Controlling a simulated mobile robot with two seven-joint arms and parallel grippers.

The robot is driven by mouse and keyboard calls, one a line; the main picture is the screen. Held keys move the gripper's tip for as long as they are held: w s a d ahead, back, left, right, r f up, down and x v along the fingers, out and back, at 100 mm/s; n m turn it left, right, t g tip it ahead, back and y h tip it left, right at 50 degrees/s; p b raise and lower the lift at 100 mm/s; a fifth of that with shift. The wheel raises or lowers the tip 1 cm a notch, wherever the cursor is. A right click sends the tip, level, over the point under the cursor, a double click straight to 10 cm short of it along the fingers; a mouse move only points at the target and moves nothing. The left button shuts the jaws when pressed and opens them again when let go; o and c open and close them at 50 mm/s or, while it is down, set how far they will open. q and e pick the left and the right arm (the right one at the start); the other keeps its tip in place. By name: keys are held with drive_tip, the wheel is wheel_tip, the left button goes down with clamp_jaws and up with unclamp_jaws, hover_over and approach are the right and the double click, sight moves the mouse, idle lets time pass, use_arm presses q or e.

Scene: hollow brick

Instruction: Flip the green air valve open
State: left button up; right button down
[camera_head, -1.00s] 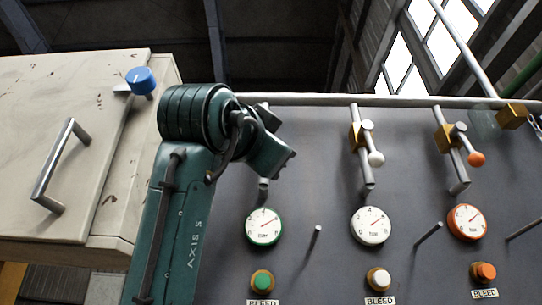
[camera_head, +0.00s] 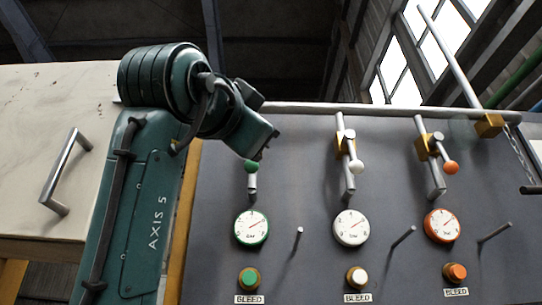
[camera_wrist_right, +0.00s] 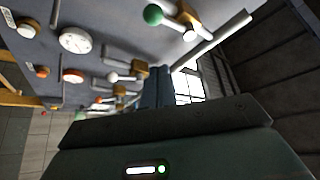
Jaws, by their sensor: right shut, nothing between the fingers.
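The green air valve's ball knob (camera_head: 251,167) shows just below the end of my teal arm in the head view, on the panel's left pipe. Its brass body is hidden there by the arm. In the right wrist view the green knob (camera_wrist_right: 153,14) is at the top, with its lever running to the brass body (camera_wrist_right: 187,20). My right gripper (camera_wrist_right: 157,88) has its dark blue fingers together and empty, apart from the knob in that picture. The gripper's fingers cannot be made out in the head view. My left gripper is not in view.
White (camera_head: 357,167) and orange (camera_head: 450,168) valve knobs stand to the right on the dark panel. Gauges, bleed buttons and thin pegs sit below. A pale rail (camera_head: 390,108) runs along the panel's top. A cream cabinet with a metal handle (camera_head: 66,172) is at left.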

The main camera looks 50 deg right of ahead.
drive_tip(key=shift+s+a, duration=0.2)
drive_tip(key=shift+a, duration=0.35)
drive_tip(key=shift+s+a, duration=0.2)
drive_tip(key=shift+a, duration=0.3)
